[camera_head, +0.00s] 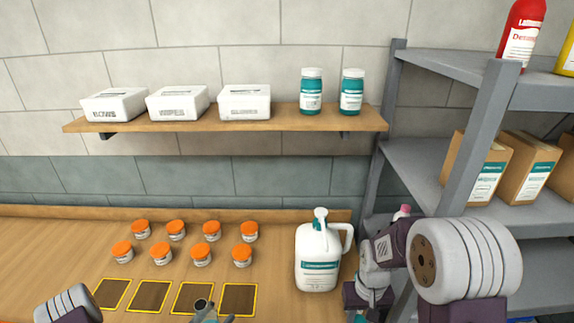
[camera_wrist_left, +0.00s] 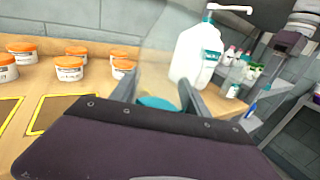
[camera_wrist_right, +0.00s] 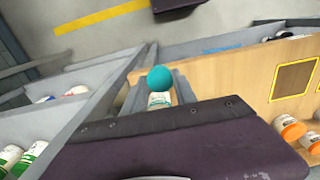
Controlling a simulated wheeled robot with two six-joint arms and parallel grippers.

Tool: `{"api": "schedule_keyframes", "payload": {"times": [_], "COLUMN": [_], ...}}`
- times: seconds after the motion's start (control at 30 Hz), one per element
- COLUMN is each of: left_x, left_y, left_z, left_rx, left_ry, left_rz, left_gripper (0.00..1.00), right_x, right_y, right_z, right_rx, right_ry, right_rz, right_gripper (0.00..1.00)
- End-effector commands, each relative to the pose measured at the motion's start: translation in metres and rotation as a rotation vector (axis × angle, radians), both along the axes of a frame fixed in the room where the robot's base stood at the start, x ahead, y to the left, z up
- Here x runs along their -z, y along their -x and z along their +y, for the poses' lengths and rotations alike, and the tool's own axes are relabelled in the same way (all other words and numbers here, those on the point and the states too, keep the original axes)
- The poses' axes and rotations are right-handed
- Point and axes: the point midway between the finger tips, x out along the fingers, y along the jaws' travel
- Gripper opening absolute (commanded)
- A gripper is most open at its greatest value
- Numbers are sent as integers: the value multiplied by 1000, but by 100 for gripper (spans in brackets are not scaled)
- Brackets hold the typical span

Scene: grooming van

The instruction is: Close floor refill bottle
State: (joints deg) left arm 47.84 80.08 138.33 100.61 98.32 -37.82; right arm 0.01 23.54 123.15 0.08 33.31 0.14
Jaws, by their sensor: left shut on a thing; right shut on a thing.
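My left gripper (camera_head: 213,314) is low at the front of the bench, by the yellow-framed squares. It is shut on a teal-bottomed item (camera_wrist_left: 157,103), with a pale see-through shape above it in the left wrist view; I cannot tell what the whole item is. My right gripper (camera_wrist_right: 158,90) is shut on a small white bottle (camera_wrist_right: 159,100) with a round teal top (camera_wrist_right: 160,78). In the head view its fingers are largely hidden at the bottom. A large white jug (camera_head: 317,262) with a white pump top stands upright on the bench between the arms, also in the left wrist view (camera_wrist_left: 192,55).
Several orange-lidded jars (camera_head: 201,254) stand in two rows behind yellow-framed dark squares (camera_head: 150,296). A wall shelf (camera_head: 190,122) holds white boxes and two teal bottles (camera_head: 311,93). A grey rack (camera_head: 425,170) with boxes and bottles stands close at right.

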Motion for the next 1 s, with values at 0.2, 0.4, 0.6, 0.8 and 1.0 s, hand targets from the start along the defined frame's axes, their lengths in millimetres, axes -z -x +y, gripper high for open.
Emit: {"api": "schedule_keyframes", "payload": {"times": [0.2, 0.4, 0.6, 0.8, 1.0], "left_x": [0, 1, 6, 12, 16], "left_y": [0, -1, -6, -12, -16], "left_z": [0, -5, -50, -105, -138], "left_rx": [-1, 23, 238, 503, 664], "left_ry": [0, 0, -6, -4, -1], "left_rz": [0, -1, -5, -5, -3], "left_gripper": [0, 0, 0, 0, 0], "right_x": [0, 0, 0, 0, 0], "right_y": [0, 0, 0, 0, 0], "right_z": [0, 0, 0, 0, 0], "right_rx": [-2, -3, -3, -4, -4], "right_ry": [0, 0, 0, 0, 0], "right_rz": [0, 0, 0, 0, 0], "right_gripper": [0, 0, 0, 0, 0]}}
